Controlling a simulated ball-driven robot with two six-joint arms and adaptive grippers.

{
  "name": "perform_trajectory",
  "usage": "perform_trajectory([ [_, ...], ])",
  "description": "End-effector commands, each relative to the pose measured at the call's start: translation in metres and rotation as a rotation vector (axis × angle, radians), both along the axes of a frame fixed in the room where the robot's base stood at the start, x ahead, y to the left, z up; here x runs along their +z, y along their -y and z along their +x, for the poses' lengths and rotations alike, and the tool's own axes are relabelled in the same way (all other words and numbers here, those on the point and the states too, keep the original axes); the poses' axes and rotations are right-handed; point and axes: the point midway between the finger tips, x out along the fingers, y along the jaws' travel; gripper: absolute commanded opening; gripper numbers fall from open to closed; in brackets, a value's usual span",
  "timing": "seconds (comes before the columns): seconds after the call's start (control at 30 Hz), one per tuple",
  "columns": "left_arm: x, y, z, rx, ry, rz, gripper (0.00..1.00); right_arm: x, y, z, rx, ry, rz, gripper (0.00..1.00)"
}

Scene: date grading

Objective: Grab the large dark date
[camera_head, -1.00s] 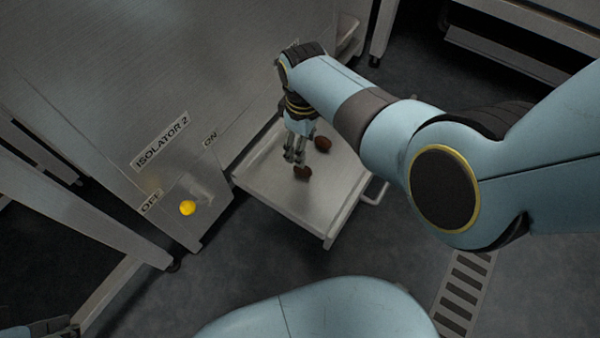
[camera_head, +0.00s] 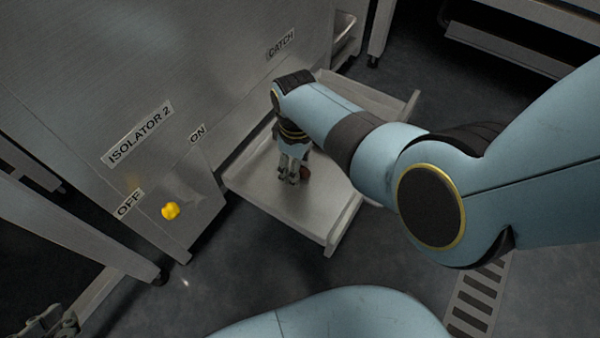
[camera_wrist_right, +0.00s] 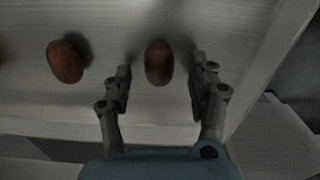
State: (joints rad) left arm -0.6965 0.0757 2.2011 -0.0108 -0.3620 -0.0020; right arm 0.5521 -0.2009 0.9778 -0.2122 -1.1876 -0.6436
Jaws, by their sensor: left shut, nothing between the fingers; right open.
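In the right wrist view a dark brown date (camera_wrist_right: 158,62) lies between the spread fingers of my right gripper (camera_wrist_right: 162,82), with a gap on both sides. A redder-brown date (camera_wrist_right: 65,61) lies to its left, outside the fingers. I cannot tell surely which is larger. In the head view my right gripper (camera_head: 288,178) is low over the tray, and one date (camera_head: 305,174) shows partly behind its fingers; the arm hides others. My left gripper (camera_head: 48,322) is shut and empty at the lower left corner, cut by the frame edge.
The pale metal tray (camera_head: 252,188) has a raised rim and sits against the isolator cabinet (camera_head: 75,75). A yellow knob (camera_head: 170,211) sits on the cabinet near the OFF label (camera_head: 129,204). A sliver of another date shows at the wrist view's left edge.

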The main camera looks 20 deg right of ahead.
Motion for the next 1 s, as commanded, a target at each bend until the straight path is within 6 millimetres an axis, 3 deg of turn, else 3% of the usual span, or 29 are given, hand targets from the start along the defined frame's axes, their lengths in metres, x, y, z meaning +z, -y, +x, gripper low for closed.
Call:
perform_trajectory([
  [0.1,-0.0064,0.0007,-0.0033,-0.003,0.047,-0.001,0.0,-0.0084,0.0003,-0.0006,0.0,-0.001,0.0,0.59],
  [0.47,-0.0047,0.0012,-0.0027,-0.007,0.081,-0.002,0.0,-0.0085,0.0005,0.0006,-0.001,0.001,0.0,0.57],
  [0.8,-0.0047,0.0012,-0.0026,-0.006,0.08,-0.002,0.0,-0.0087,0.0006,0.0004,-0.001,0.001,-0.001,0.14],
  [1.0,-0.0045,0.0011,-0.0023,-0.006,0.08,-0.002,0.0,-0.0087,0.0005,0.0003,-0.001,0.001,-0.001,0.14],
])
